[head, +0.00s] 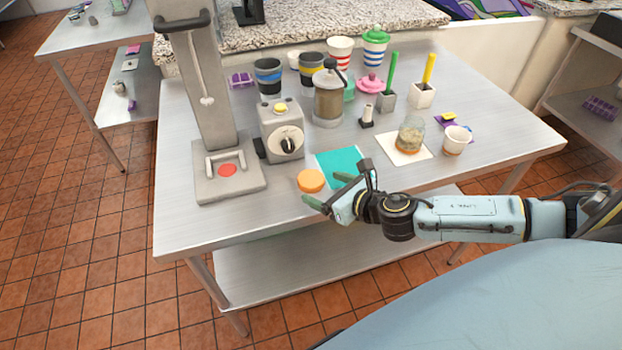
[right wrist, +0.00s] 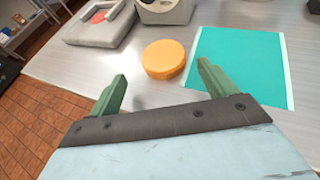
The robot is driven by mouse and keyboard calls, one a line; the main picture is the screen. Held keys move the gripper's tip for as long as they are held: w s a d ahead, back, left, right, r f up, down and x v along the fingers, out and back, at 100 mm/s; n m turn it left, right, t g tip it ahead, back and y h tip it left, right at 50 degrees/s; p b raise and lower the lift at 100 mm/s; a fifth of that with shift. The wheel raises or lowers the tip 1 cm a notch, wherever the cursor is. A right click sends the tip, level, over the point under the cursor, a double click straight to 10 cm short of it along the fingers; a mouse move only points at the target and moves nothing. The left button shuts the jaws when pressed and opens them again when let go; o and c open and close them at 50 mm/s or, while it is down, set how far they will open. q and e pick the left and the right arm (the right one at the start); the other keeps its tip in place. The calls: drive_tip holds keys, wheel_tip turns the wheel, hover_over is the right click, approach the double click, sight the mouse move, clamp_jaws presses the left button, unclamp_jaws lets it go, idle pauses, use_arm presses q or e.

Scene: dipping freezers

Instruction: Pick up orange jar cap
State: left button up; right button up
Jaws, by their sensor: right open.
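The orange jar cap (head: 311,180) is a flat round disc lying on the metal table near its front edge, left of a teal sheet. My right gripper (head: 322,190) is open and empty, close beside the cap on its near right side. In the right wrist view the cap (right wrist: 163,59) lies ahead of the two green fingertips (right wrist: 162,75), roughly centred between them and apart from both. My left gripper does not show in either view.
The teal sheet (head: 338,164) lies right of the cap. A grey machine (head: 281,133) with a dial stands behind it, and a grey press-like stand (head: 230,178) is to the left. A jar (head: 411,135) and a white cup (head: 456,140) stand at the right.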

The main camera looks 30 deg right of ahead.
sight(314, 180)
drive_tip(key=x, duration=0.4)
drive_tip(key=shift+w+d+r, duration=0.1)
drive_tip(key=shift+w+d, duration=0.05)
drive_tip(key=shift+w, duration=0.3)
